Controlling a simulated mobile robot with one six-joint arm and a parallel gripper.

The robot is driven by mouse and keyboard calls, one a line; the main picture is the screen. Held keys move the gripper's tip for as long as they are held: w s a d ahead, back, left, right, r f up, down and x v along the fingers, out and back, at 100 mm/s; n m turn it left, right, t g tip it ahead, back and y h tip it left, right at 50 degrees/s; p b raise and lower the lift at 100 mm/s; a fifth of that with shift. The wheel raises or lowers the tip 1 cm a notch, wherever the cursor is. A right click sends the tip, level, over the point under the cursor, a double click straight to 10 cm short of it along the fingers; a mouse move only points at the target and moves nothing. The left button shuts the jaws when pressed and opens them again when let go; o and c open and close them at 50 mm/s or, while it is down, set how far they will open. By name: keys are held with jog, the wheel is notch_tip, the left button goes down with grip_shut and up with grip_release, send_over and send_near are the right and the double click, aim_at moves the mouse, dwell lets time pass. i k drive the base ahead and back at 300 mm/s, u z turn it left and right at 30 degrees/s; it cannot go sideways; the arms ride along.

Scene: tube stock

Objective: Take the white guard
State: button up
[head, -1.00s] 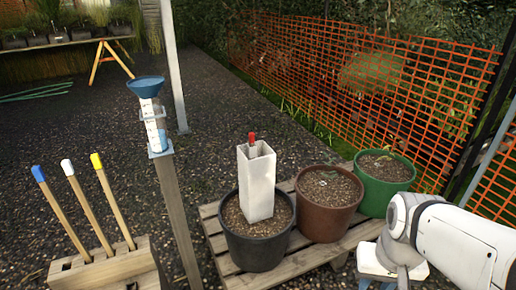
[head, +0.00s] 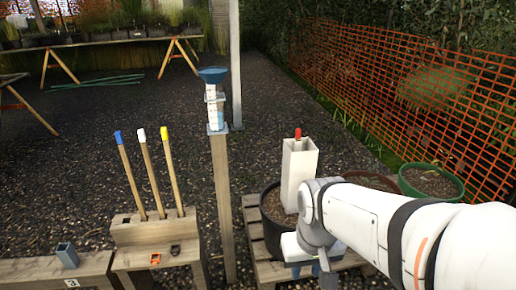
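The white guard (head: 299,168) is a square, open-topped tube standing upright in the black pot (head: 270,222). A red-tipped stake (head: 298,134) shows inside its top. My white arm reaches in from the right edge, and its wrist stands in front of the guard's lower right side and part of the pot. What seems to be my gripper (head: 318,268) shows low in the picture, below the wrist and in front of the pot. Its fingers are too unclear to tell whether they are open or shut. The guard stands apart from it.
The pots stand on a wooden pallet (head: 256,244); the brown pot (head: 371,180) and green pot (head: 431,183) are partly behind my arm. A post (head: 223,190) with a rain gauge (head: 214,105) stands left. A wooden rack (head: 155,230) holds three colour-tipped stakes. Orange fencing (head: 400,85) runs behind.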

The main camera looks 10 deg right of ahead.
aim_at(299, 159)
jog(key=z, duration=0.05)
jog(key=i, duration=1)
jog(key=u, duration=0.1)
